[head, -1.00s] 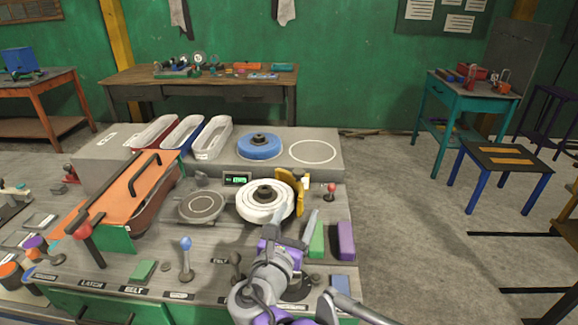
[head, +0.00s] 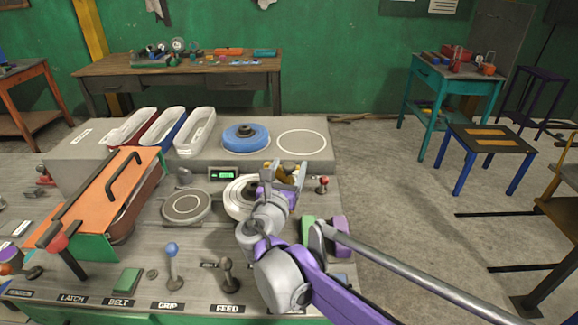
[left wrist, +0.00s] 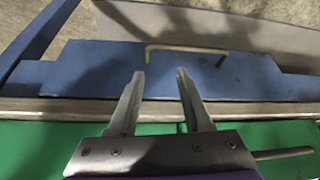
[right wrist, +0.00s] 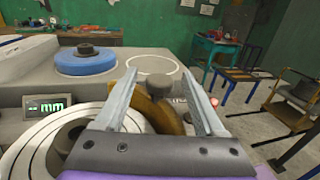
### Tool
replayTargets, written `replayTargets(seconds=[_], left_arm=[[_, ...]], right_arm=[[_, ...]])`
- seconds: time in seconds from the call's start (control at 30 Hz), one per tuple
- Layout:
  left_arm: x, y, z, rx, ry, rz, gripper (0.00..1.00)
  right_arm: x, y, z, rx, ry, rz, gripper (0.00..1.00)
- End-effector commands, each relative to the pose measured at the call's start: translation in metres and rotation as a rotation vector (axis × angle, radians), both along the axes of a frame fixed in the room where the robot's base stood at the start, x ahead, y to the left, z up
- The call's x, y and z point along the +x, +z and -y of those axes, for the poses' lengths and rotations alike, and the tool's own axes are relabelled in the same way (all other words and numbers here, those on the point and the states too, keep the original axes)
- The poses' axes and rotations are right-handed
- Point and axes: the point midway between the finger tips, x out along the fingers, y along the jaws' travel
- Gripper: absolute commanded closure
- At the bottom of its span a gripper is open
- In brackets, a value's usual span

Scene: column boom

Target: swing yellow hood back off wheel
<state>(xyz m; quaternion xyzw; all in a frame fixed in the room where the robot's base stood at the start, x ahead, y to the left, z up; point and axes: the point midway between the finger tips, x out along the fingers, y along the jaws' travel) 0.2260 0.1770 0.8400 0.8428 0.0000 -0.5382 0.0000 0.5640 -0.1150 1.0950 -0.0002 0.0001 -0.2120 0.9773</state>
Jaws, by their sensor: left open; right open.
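The white wheel (head: 238,197) lies flat on the bench, partly hidden by my right arm in the head view. It also shows at lower left in the right wrist view (right wrist: 42,150). The yellow hood (head: 287,177) is at the wheel's right side, largely covered by my right gripper (head: 284,170). In the right wrist view the hood (right wrist: 168,120) lies between my open fingers, beside a grey round knob (right wrist: 160,87). I cannot tell whether the fingers touch it. My left gripper (left wrist: 160,75) is open and empty above a blue panel (left wrist: 95,72), outside the head view.
A blue wheel (head: 246,137) and an empty white ring (head: 302,144) are on the raised ledge behind. A red-knobbed lever (head: 323,183) stands right of the hood. Green and purple blocks (head: 341,232) are near my right arm. A grey disc (head: 186,207) lies left of the wheel.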

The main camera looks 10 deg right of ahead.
Motion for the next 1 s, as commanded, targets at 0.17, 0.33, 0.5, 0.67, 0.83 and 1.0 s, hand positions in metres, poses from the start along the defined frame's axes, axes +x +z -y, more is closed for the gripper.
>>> replayTargets(seconds=[0.17, 0.33, 0.5, 0.67, 0.83, 1.0], left_arm=[[0.0, 0.0, 0.0, 0.0, 0.0, 0.0, 0.5], [0.0, 0.0, 0.0, 0.0, 0.0, 0.0, 0.5], [0.0, 0.0, 0.0, 0.0, 0.0, 0.0, 0.5], [-0.0001, 0.0, 0.0, 0.0, 0.0, 0.0, 0.5], [0.0, 0.0, 0.0, 0.0, 0.0, 0.0, 0.5], [0.0, 0.0, 0.0, 0.0, 0.0, 0.0, 0.5]], right_arm=[[0.0075, 0.0, 0.0032, 0.0, 0.0, 0.0, 0.29], [0.0075, 0.0, 0.0032, 0.001, 0.001, 0.0, 0.29], [0.0072, 0.0, 0.0032, 0.001, 0.001, 0.0, 0.5], [0.0071, 0.0, 0.0031, 0.001, 0.001, 0.0, 0.79], [0.007, 0.0, 0.0031, 0.001, 0.001, 0.0, 1.0], [0.007, 0.0, 0.0031, 0.001, 0.001, 0.0, 1.0]])
